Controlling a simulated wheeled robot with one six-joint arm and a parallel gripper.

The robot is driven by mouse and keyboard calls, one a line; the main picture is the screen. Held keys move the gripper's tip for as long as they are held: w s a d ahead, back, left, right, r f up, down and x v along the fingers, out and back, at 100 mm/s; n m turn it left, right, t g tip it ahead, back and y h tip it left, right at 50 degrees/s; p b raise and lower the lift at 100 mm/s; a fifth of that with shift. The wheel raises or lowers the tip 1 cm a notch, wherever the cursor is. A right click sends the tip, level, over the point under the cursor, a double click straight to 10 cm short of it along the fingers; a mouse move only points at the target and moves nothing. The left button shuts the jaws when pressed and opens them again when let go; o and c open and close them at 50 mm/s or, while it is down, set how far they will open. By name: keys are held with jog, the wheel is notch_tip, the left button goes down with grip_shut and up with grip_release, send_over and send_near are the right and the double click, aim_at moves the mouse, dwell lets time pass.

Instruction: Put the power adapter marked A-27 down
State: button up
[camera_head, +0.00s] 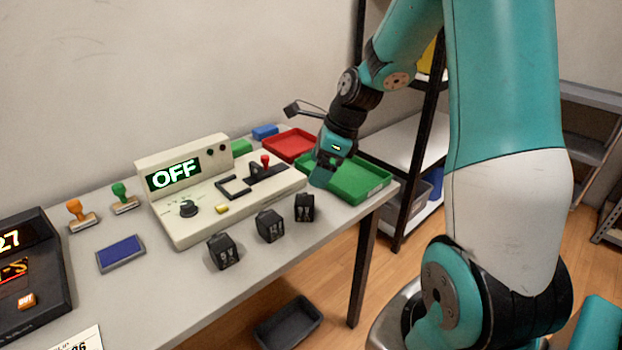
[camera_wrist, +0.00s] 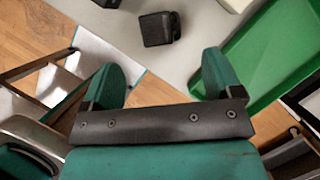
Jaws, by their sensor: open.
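Three black power adapters stand in a row on the table's front part: a left one (camera_head: 223,251), a middle one (camera_head: 270,225) and a right one (camera_head: 304,207). Their white marks are too small to read surely, so I cannot tell which is A-27. My gripper (camera_head: 322,178) is over the left side of the green tray (camera_head: 362,197), behind the right adapter. In the wrist view my gripper (camera_wrist: 160,66) has its two fingers wide apart with nothing between them. One black adapter (camera_wrist: 158,29) lies on the table beyond the fingertips, apart from them.
A beige test device (camera_head: 222,192) showing "OFF" has a knob and a red-topped lever. A red tray (camera_head: 291,144) is behind the green tray. Stamps, a blue pad (camera_head: 121,253) and a dark display unit (camera_head: 30,275) are at left. A dark bin (camera_head: 288,322) is on the floor.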

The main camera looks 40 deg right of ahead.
jog(key=s+a+r+n+g, duration=0.1)
jog(key=s+a+r+n, duration=0.2)
jog(key=a+n, duration=0.4)
jog(key=s+a+r+n, duration=0.3)
jog(key=a+n, duration=0.4)
jog(key=a, duration=0.1)
jog(key=s+a+r+n+g, duration=0.1)
jog(key=s+a+n, duration=0.4)
jog(key=n, duration=0.5)
jog(key=s+a+r+n+g, duration=0.1)
jog(key=s+a+n, duration=0.3)
jog(key=s+n, duration=0.4)
jog(key=shift+s+a+r+n+y, duration=0.4)
jog(key=shift+r+n, duration=0.45)
jog(key=shift+n, duration=0.05)
